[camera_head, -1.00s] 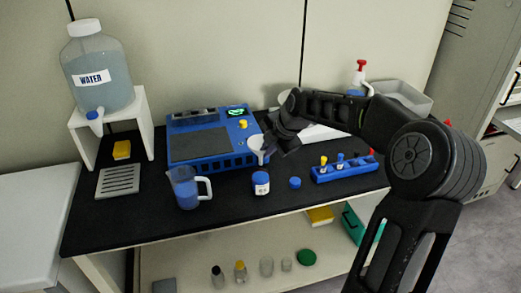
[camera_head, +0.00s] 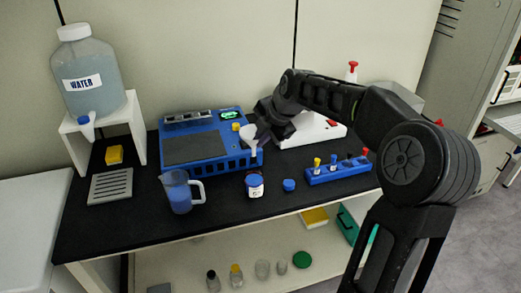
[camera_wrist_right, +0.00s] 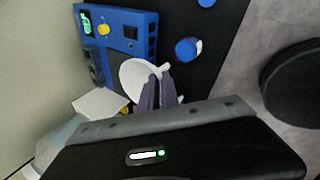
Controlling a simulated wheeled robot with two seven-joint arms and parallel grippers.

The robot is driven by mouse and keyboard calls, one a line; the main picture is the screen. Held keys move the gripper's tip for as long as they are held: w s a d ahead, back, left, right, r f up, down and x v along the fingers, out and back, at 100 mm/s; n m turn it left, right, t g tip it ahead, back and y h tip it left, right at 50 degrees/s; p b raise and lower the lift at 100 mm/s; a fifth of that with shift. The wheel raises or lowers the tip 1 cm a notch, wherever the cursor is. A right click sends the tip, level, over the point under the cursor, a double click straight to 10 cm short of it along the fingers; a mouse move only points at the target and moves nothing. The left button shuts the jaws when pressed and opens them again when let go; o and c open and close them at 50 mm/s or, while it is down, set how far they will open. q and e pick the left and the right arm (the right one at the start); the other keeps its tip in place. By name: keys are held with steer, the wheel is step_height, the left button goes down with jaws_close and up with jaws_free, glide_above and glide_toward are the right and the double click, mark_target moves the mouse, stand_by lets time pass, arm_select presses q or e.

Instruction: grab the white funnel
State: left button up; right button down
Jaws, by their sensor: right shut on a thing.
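The white funnel (camera_head: 248,134) is in the air in front of the right end of the blue machine, its mouth up and its stem down. My right gripper (camera_head: 262,133) comes in from the right and is shut on the funnel. In the right wrist view the funnel (camera_wrist_right: 136,74) shows between and beyond the two dark fingers (camera_wrist_right: 158,92), which hide part of it. My left gripper is in neither view.
The blue machine (camera_head: 195,149) stands behind the funnel. A blue-filled jug (camera_head: 178,194), a small jar (camera_head: 254,187), a blue cap (camera_head: 289,185) and a blue rack (camera_head: 340,174) stand in front. A water bottle (camera_head: 90,72) on a white stand is at left.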

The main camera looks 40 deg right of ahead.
step_height(320, 180, up, 6)
steer(key=shift+f, duration=0.25)
stand_by(0.5)
